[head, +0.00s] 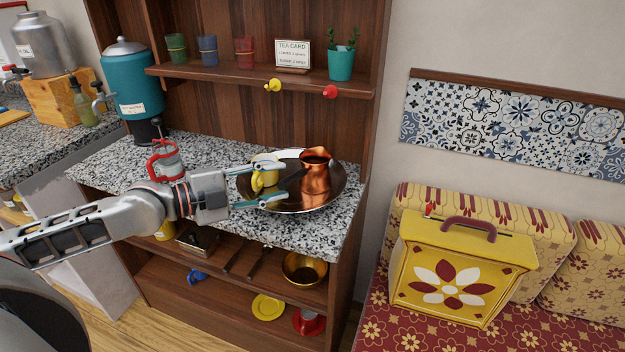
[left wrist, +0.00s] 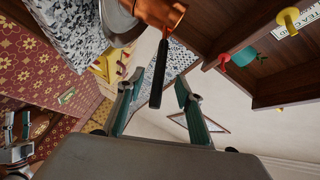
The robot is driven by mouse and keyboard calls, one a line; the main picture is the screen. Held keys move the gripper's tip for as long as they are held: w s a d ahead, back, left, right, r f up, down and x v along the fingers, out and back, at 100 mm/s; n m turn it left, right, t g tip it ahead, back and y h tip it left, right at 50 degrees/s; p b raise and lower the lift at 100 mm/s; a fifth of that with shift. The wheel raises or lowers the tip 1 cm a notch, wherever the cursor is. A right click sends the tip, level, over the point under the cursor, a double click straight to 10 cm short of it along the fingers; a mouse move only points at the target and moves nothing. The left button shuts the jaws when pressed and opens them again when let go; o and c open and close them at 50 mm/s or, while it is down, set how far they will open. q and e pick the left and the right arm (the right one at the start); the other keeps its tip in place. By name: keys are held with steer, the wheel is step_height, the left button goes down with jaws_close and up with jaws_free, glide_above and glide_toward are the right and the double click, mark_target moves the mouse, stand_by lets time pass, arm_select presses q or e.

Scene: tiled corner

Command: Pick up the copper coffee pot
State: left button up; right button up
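The copper coffee pot (head: 316,178) stands upright in a round dark pan (head: 340,190) on the speckled counter. In the left wrist view, the pot (left wrist: 160,12) is at the top edge, partly cut off, with a long black handle (left wrist: 160,75) reaching between my fingers. My left gripper (head: 283,183) is open, left of the pot in the head view, fingers pointing toward it. Its fingers (left wrist: 159,88) show apart in the left wrist view, without visible grip on the handle. My right gripper (left wrist: 17,124) is small at the left edge there and looks open and empty.
A yellow cup (head: 262,176) is by my left fingers. A red-handled item (head: 165,160) stands behind the left wrist. A shelf (head: 270,84) with cups and two knobs overhangs the counter. A yellow case (head: 460,270) sits on the bench at right.

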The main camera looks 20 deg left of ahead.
mark_target(296, 176)
arm_select(q)
steer(key=x, duration=0.5)
steer(key=shift+w+a+p, duration=0.1)
steer(key=shift+a+p, duration=0.15)
steer(key=shift+p, duration=0.1)
steer(key=shift+w+d+f, duration=0.2)
steer(key=shift+w+d, duration=0.15)
steer(key=shift+w, duration=0.05)
arm_select(e)
steer(key=shift+w+d+r, duration=0.15)
steer(key=shift+w+r, duration=0.25)
steer(key=shift+r, duration=0.35)
arm_select(q)
jaws_close()
